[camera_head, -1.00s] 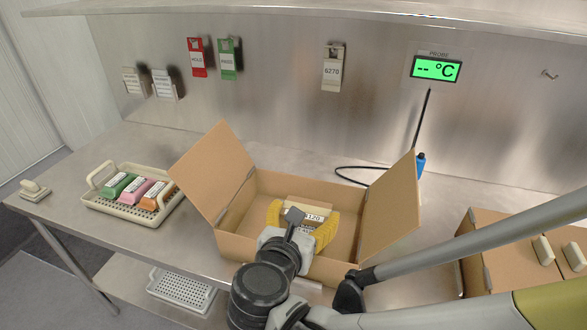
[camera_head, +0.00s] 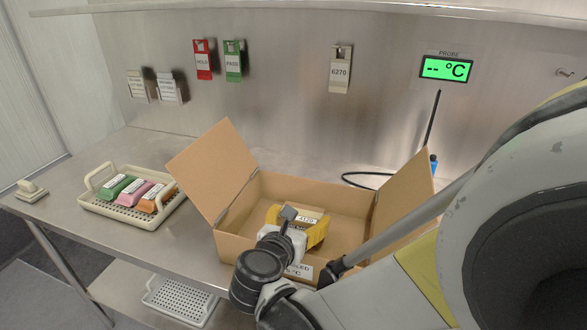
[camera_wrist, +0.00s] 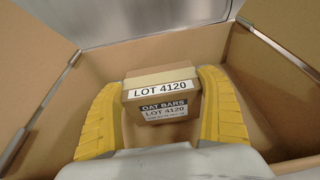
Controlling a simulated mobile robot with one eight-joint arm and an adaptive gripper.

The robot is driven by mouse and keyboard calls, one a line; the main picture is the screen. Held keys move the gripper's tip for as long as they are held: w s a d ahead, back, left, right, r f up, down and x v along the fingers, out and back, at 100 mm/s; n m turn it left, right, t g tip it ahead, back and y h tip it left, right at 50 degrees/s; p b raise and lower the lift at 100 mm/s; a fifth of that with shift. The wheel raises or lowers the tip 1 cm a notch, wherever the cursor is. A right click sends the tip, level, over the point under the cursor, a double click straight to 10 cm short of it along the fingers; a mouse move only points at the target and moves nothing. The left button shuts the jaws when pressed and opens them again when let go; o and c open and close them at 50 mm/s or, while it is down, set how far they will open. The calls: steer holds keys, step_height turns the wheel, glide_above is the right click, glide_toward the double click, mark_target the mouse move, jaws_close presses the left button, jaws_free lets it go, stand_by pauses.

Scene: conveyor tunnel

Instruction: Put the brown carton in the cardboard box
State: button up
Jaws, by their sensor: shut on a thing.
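The brown carton (camera_wrist: 161,92), labelled "OAT BARS" and "LOT 4120", is between the yellow fingers of my gripper (camera_wrist: 162,105) in the wrist view. My gripper (camera_head: 297,228) is shut on the carton and is inside the open cardboard box (camera_head: 345,208), within its walls. In the head view the carton (camera_head: 309,215) is mostly hidden by the gripper and wrist, with only its top label part showing. The box's flaps stand open to the left and right. I cannot tell whether the carton touches the box floor.
A tray (camera_head: 103,207) with green, pink and orange packs stands left of the box. Tags hang on the back wall beside a green probe display (camera_head: 446,68). The probe and its cable are behind the box's right flap. Bare steel table lies between tray and box.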

steer(key=shift+f, duration=0.1)
steer(key=shift+f+b, duration=0.5)
steer(key=shift+b, duration=0.15)
steer(key=shift+s, duration=0.1)
steer(key=o, duration=1.2)
